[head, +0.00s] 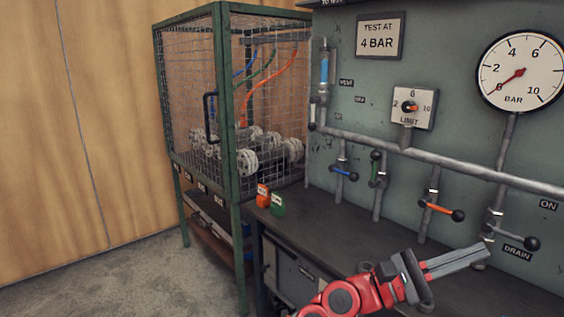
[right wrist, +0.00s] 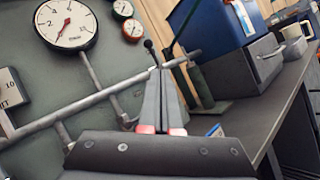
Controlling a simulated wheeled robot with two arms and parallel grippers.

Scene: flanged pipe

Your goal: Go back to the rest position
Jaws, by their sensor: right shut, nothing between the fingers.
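My right gripper (head: 486,252) is red and black with grey fingers. In the head view it is at the lower right, in front of the bench and pointing right, close to the drain valve (head: 513,238) in the picture. In the right wrist view its fingers (right wrist: 163,88) lie together with nothing between them. A valve's black knob (right wrist: 148,44) shows just beyond the fingertips there; I cannot tell whether they touch. My left gripper is in neither view.
A green mesh cage (head: 226,110) with flanged pipes (head: 250,160) stands left of the bench (head: 330,222). The panel carries a gauge (head: 520,72), a limit dial (head: 410,107) and several valves. A blue box (right wrist: 210,22) and a mug (right wrist: 293,45) are in the right wrist view. The floor (head: 120,280) is clear at left.

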